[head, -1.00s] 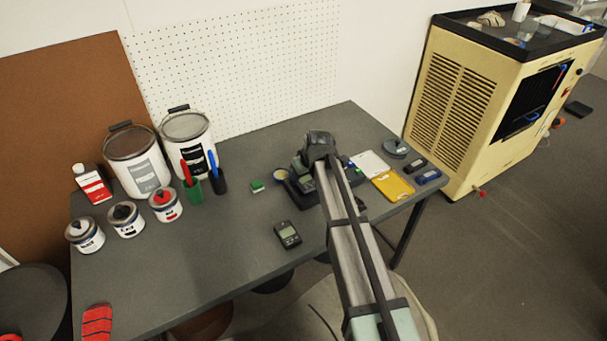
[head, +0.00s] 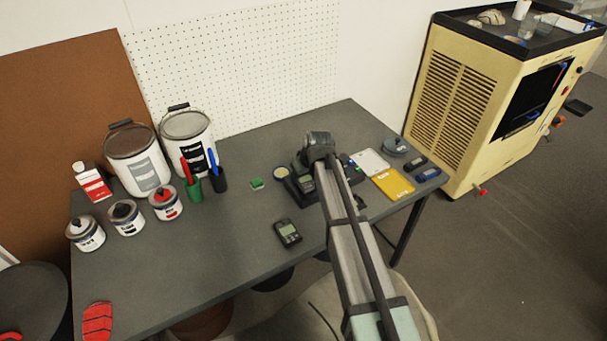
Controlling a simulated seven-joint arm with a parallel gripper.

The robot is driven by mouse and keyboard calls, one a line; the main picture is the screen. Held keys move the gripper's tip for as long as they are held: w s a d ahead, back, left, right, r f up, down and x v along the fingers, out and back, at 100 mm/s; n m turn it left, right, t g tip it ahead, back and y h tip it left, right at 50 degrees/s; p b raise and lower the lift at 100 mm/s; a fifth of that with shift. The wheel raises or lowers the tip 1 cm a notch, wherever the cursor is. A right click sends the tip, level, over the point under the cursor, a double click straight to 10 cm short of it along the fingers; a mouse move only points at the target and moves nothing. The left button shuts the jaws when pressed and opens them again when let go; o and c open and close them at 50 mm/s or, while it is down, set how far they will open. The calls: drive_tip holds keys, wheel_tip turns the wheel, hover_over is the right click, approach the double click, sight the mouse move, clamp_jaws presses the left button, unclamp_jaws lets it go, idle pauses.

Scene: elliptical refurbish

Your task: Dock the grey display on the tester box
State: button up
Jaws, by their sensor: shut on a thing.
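My gripper (head: 308,168) points down at the end of my arm, near the middle of the table, and is shut on the grey display (head: 306,184), a small unit with a greenish screen. The display is at the dark tester box (head: 293,194). I cannot tell whether it is seated or held just above it. My wrist and arm hide the fingertips and the right part of the box. A second dark handheld unit with a screen (head: 287,232) lies on the table in front of the box.
A green block (head: 257,184) and a round yellow-rimmed item (head: 281,173) are left of the box. Pen cups (head: 194,189) and paint cans (head: 187,140) stand farther left. A white card (head: 370,163) and a yellow card (head: 393,184) lie right. The front middle of the table is clear.

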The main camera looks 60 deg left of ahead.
drive_tip(key=shift+f, duration=0.1)
drive_tip(key=o, duration=1)
drive_tip(key=shift+c, duration=0.2)
drive_tip(key=shift+o, duration=1.2)
drive_tip(key=shift+s, duration=0.15)
drive_tip(key=shift+f, duration=0.1)
drive_tip(key=shift+s+d, duration=0.1)
drive_tip(key=v, duration=1.4)
drive_tip(key=shift+w, duration=0.3)
